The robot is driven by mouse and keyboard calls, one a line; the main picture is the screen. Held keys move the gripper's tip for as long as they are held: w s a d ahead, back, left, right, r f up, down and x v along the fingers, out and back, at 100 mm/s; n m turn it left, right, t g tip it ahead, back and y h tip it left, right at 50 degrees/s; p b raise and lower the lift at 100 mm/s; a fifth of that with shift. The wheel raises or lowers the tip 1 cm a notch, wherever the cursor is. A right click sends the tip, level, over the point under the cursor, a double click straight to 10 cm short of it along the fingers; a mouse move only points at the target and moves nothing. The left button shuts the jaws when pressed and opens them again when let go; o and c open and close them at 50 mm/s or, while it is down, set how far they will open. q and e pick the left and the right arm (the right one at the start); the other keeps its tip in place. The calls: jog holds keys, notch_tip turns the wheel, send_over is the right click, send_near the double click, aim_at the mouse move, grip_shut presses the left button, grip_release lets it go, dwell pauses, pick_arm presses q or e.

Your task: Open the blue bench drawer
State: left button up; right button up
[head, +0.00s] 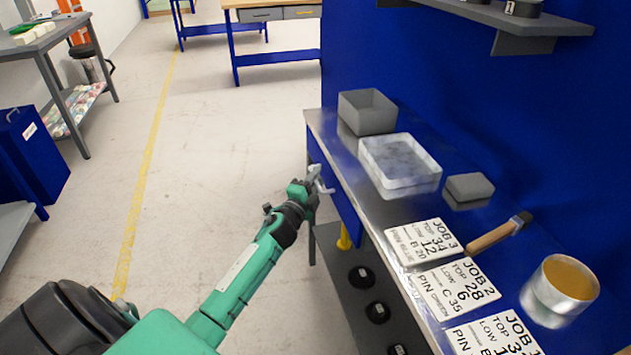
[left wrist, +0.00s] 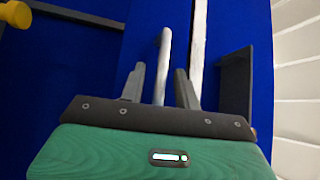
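The blue bench drawer (head: 346,208) is under the near left edge of the metal-topped bench. Its front looks flush with the bench, so it appears shut. A pale bar handle (left wrist: 164,60) sticks out from the blue front in the left wrist view. My left gripper (head: 314,180) is at the handle in the head view. In the left wrist view its two fingers (left wrist: 160,78) are apart, one on each side of the bar, with visible gaps. Whether either finger touches the bar is hard to tell. My right gripper is not in view.
A lower shelf (head: 335,268) holds dark round items. The floor (head: 215,130) left of the bench is clear.

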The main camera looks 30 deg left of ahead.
pick_arm(q)
jog(key=shift+c, duration=0.3)
grip_shut()
jog(key=s+a+p, duration=0.3)
jog(key=s+a, duration=1.4)
jog(key=s, duration=0.2)
jog(key=shift+s, duration=0.4)
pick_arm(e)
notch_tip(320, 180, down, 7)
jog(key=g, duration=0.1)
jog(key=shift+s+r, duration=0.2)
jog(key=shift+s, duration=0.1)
pick_arm(q)
jog(key=shift+d, duration=0.1)
jog(key=shift+o, duration=0.3)
grip_release()
